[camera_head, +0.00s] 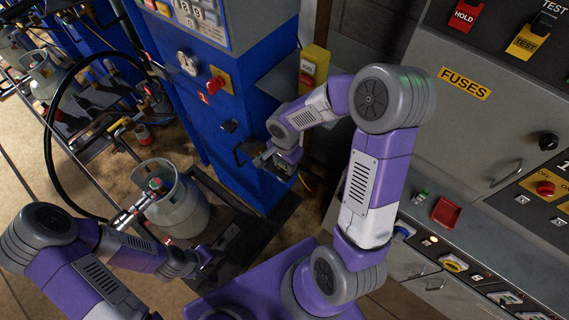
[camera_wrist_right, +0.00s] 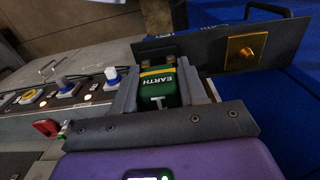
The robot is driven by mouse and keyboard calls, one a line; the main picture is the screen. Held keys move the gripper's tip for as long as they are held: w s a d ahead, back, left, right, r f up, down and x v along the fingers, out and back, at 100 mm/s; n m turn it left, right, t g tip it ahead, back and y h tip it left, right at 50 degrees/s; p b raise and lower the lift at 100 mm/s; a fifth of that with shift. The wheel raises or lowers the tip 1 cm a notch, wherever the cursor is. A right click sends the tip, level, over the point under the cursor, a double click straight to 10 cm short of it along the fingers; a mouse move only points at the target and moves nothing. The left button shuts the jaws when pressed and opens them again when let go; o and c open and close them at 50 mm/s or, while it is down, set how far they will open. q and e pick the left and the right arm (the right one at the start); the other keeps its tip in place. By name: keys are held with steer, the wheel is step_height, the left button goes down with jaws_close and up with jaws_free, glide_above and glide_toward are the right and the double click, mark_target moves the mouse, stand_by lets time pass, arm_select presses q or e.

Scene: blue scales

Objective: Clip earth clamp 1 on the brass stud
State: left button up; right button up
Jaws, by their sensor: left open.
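The green earth clamp (camera_wrist_right: 157,80), with a yellow band and the word EARTH, is between the fingers of my right gripper (camera_wrist_right: 158,90) in the right wrist view. My right gripper is shut on it. The brass stud (camera_wrist_right: 245,52) sits on a dark plate (camera_wrist_right: 213,50) beyond and to the right of the clamp. The clamp and stud are apart. In the head view my right gripper (camera_head: 284,164) is at the front of the blue cabinet, where the clamp and stud are hard to make out. My left gripper (camera_head: 203,258) is open, low beside the gas cylinder.
The blue cabinet (camera_head: 235,100) stands behind my right gripper. A grey gas cylinder (camera_head: 180,212) stands on a dark platform at left.

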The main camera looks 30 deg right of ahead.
jaws_close()
steer(key=shift+r, duration=0.1)
steer(key=shift+r+p, duration=1.95)
steer(key=shift+r, duration=0.95)
steer(key=shift+f, duration=0.1)
